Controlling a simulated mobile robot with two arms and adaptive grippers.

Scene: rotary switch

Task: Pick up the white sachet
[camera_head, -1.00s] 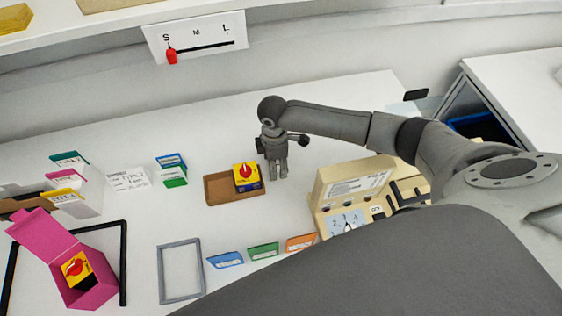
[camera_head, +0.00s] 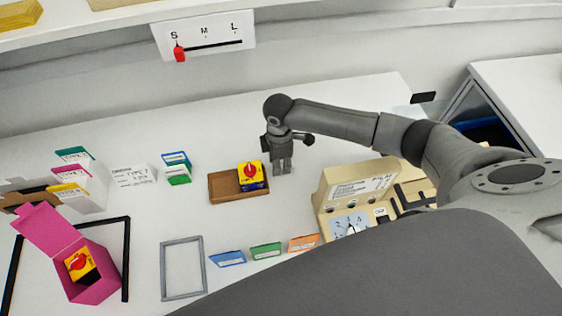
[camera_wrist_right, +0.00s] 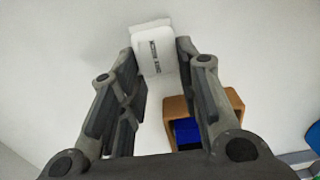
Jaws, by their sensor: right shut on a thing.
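The white sachet (camera_wrist_right: 155,50) shows in the right wrist view between the fingertips, with a dark printed label on its face. My right gripper (camera_wrist_right: 158,62) is shut on it, one finger at each side. In the head view my right gripper (camera_head: 283,168) points down beside the right end of a brown tray, and the sachet cannot be made out there. My left gripper is not in view.
The brown tray (camera_head: 222,188) holds a yellow and blue switch box with a red knob (camera_head: 251,175). A beige machine (camera_head: 343,185) stands close to the right. Small coloured cards and a grey frame (camera_head: 163,270) lie in front. An open pink box (camera_head: 95,287) stands at left.

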